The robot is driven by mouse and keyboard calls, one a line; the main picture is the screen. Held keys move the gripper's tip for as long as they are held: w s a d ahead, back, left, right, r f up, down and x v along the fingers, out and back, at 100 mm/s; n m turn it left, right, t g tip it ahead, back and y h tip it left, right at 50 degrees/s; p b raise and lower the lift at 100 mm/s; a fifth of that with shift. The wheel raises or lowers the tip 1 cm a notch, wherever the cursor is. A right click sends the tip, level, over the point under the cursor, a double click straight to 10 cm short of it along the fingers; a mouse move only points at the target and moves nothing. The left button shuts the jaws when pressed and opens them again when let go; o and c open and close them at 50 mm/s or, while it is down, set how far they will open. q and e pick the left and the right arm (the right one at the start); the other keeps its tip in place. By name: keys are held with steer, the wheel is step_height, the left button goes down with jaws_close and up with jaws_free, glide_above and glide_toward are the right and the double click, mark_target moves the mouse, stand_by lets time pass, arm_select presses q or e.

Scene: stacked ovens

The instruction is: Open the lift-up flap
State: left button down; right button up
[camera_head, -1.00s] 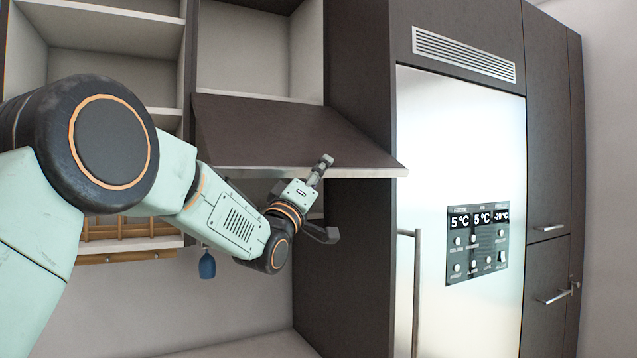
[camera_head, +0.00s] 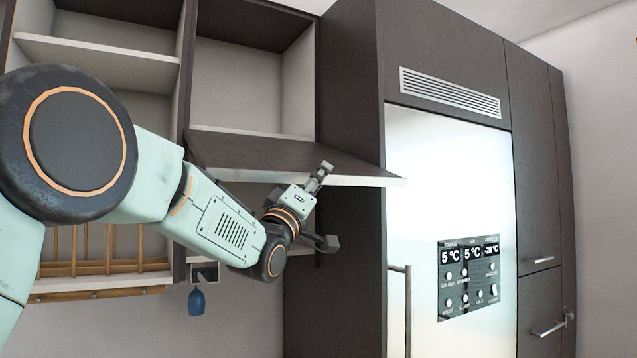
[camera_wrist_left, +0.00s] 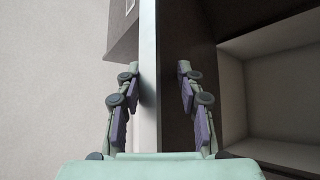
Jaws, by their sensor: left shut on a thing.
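The lift-up flap (camera_head: 285,155) is a dark panel with a pale front edge. In the head view it juts out from the cabinet, close to level, with its front edge slightly lower than its back. My left gripper (camera_head: 327,204) is at the flap's front edge, one finger above and one below. In the left wrist view the flap's pale edge (camera_wrist_left: 148,75) runs between the two fingers of the left gripper (camera_wrist_left: 157,80), which is shut on the flap. The exact finger contact is hard to see. My right gripper is not in view.
Open cabinet shelves (camera_head: 95,55) stand at the left and above the flap. A tall fridge (camera_head: 440,185) with a vertical handle (camera_head: 400,310) stands at the right.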

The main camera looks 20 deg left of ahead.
arm_select(q)
steer(key=shift+s+a+r, duration=0.1)
steer(key=shift+a+r, duration=0.05)
steer(key=shift+r, duration=0.25)
steer(key=c, duration=1.2)
jaws_free()
steer(key=shift+a+f, duration=0.25)
steer(key=shift+f, duration=0.05)
steer(key=shift+d+f, duration=0.1)
steer(key=shift+d, duration=0.05)
steer(key=shift+s+f, duration=0.3)
steer(key=shift+f, duration=0.05)
steer(key=v, duration=1.1)
steer(key=shift+r, duration=0.15)
